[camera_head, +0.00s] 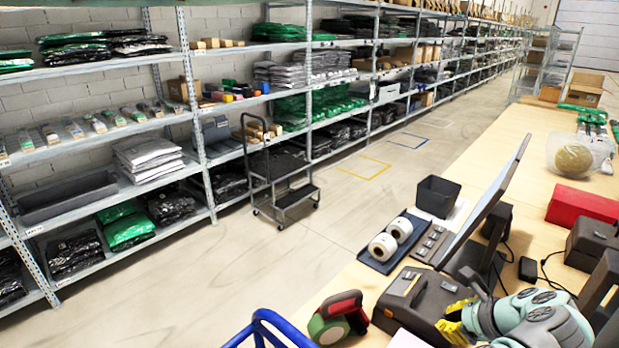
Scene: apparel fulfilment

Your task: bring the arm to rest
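My arm (535,318), with grey-green rounded links, is folded low at the bottom right corner of the head view, over the packing table (480,150). A yellow part at its left end, which looks like my gripper (453,322), is beside a dark grey box-shaped device (415,300). I cannot tell whether the two touch. The fingers are too small and partly hidden to show whether they are open. No held object can be made out.
A red-and-green tape dispenser (338,318), a tray with white label rolls (398,232), a monitor (487,200), a black bin (437,196) and a red box (582,204) crowd the table near my arm. Shelving and a step cart (283,180) stand left across open floor.

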